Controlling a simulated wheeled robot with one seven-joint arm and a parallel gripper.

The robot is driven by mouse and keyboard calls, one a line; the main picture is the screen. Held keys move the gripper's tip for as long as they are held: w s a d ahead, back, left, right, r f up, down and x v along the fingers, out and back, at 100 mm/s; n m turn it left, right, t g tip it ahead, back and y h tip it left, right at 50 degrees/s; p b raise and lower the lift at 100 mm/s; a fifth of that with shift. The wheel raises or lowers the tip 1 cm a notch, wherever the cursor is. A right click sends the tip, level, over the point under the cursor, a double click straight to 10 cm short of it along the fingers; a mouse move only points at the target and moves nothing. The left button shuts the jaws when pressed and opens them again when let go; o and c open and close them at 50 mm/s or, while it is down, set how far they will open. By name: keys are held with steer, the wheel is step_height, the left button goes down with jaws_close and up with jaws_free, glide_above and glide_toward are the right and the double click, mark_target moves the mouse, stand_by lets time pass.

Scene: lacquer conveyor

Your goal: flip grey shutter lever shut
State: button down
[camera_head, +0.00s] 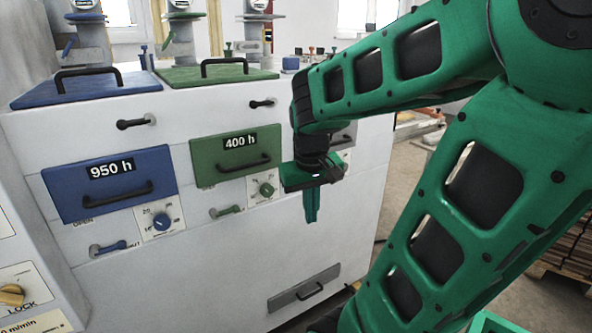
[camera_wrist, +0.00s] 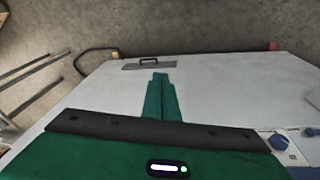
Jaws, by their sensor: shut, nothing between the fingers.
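My gripper (camera_head: 311,218) points down in front of the white machine, to the right of the green drawer, with its fingers together and empty. In the wrist view its green fingers (camera_wrist: 160,80) show side by side against the white front. I cannot make out the grey shutter lever in either view; my gripper and arm cover part of the machine's right section. A grey drawer front (camera_head: 346,135) shows partly behind my arm there. A blue lever (camera_head: 110,247) and a green lever (camera_head: 227,211) sit under their own drawers, farther left.
The white machine (camera_head: 190,275) fills the left and middle. Blue (camera_head: 80,196) and green (camera_head: 215,168) drawers with black handles stick out from it. A low grey panel (camera_head: 290,299) with a handle is near its foot. Wooden slats (camera_head: 570,240) lie on the floor at right.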

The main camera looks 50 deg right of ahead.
steer(key=w+d+r+n+t+h, duration=0.1)
steer(key=w+d+r+h, duration=0.15)
steer(key=w+d, duration=0.5)
steer(key=w+d+r+n+t+h, duration=0.1)
steer(key=w+d+r+h, duration=0.3)
steer(key=w, duration=0.6)
steer(key=w+d+f+y, duration=0.1)
steer(key=w+d+f, duration=0.1)
steer(key=d+f, duration=0.4)
step_height(320, 180, down, 2)
steer(key=shift+w+d+f+y, duration=0.25)
steer(key=shift+w+y, duration=0.05)
steer(key=shift+y, duration=0.05)
steer(key=shift+r, duration=0.1)
